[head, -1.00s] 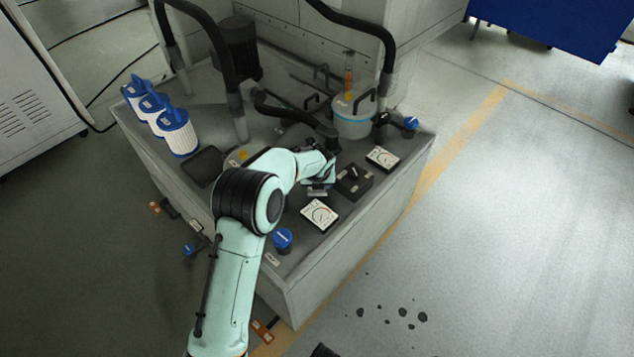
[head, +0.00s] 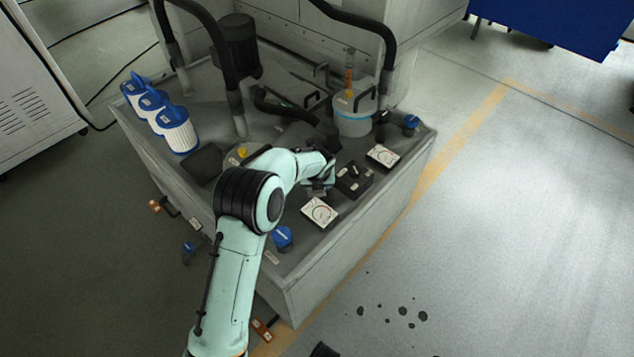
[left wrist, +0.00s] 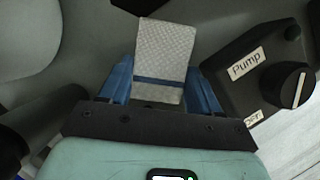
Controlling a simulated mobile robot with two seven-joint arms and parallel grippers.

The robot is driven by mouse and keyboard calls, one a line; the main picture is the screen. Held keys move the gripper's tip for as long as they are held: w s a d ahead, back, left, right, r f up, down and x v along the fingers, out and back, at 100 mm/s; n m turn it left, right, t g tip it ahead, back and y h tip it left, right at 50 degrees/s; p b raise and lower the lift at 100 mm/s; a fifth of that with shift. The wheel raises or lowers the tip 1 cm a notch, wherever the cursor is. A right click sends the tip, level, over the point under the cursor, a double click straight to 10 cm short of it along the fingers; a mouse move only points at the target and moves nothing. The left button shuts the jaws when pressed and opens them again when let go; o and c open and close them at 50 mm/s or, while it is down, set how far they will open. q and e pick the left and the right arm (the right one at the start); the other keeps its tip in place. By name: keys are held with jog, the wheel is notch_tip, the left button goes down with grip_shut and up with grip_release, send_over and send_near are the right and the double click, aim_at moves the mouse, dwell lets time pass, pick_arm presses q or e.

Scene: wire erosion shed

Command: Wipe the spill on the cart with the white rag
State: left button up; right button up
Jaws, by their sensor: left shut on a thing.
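My left gripper (head: 318,184) is over the top of a large grey box-shaped unit (head: 340,262), between a black control box and a dial gauge. In the left wrist view the blue fingers of my left gripper (left wrist: 160,88) are shut on a white textured rag (left wrist: 165,48) with a dark blue stripe. The rag sticks out beyond the fingers over a grey surface. I cannot tell whether it touches that surface. No separate cart stands out, and I cannot make out a spill on the unit. My right gripper is not in view.
The Pump box (left wrist: 262,70) with its knob is close right of the rag. Dial gauges (head: 319,212) (head: 383,156), a blue cap (head: 283,237), a clear-blue canister (head: 353,115), white filters (head: 178,132) and black hoses crowd the unit. Dark spots (head: 403,311) mark the open floor at right.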

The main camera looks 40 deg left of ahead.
aim_at(326, 191)
pick_arm(q)
jog(key=shift+f, duration=0.4)
jog(key=shift+d, duration=1)
jog(key=shift+s+d, duration=0.1)
jog(key=shift+d, duration=0.7)
jog(key=shift+c, duration=0.7)
jog(key=shift+d+f, duration=0.1)
jog(key=shift+d, duration=0.25)
jog(key=shift+c, duration=1)
jog(key=shift+s, duration=0.1)
jog(key=shift+c, duration=0.4)
jog(key=shift+a+p, duration=1)
jog(key=shift+a, duration=1.05)
jog(key=shift+a, duration=0.1)
